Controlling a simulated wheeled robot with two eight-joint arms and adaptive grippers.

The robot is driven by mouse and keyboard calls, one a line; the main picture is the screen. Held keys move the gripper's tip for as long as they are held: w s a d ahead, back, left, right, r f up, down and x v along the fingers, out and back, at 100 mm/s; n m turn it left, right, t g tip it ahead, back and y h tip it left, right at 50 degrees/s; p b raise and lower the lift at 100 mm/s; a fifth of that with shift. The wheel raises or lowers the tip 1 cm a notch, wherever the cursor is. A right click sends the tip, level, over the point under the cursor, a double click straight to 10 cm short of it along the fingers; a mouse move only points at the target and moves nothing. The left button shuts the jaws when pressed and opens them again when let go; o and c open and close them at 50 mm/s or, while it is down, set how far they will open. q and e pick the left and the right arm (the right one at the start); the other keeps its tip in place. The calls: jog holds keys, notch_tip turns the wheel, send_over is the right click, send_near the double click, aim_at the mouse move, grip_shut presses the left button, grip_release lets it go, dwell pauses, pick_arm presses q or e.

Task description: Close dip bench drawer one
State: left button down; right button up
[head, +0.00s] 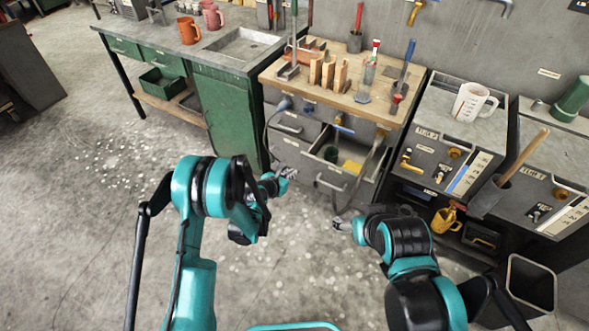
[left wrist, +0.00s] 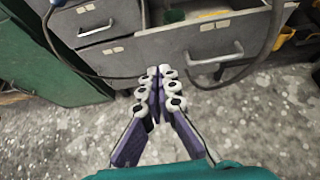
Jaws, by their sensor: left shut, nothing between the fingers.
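The grey dip bench drawer (head: 308,169) is pulled out under the wooden-topped bench, with green and yellow items inside. Its front and bar handle also show in the left wrist view (left wrist: 215,57). I cannot read which drawer is labelled one. My left gripper (head: 288,173) is shut and empty, left of the open drawer's front. In the left wrist view its fingertips (left wrist: 160,82) are together, lower left of the handle and apart from it in the picture. My right gripper (head: 339,224) is in front of and below the drawer; its fingers are too small to judge.
Shut grey drawers (left wrist: 110,55) sit left of the open one. A dark cable or hose (left wrist: 62,50) loops across the drawer fronts. The wooden bench top (head: 318,92) carries blocks and tools. Tanks (head: 450,125) stand at right, above a yellow jug (head: 446,219). The floor ahead is clear.

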pick_arm(q)
jog(key=b, duration=0.3)
send_near(309, 158)
notch_tip(309, 158, down, 4)
jog(key=w+d, duration=0.1)
jog(key=w+d+b, duration=0.1)
jog(key=w, duration=0.1)
jog(key=shift+w+d+r, duration=0.2)
jog(key=shift+w+d, duration=0.1)
jog(key=shift+d, duration=0.1)
jog(key=shift+w+d+r, duration=0.1)
jog(key=shift+w+d, duration=0.15)
jog(key=shift+w, duration=0.2)
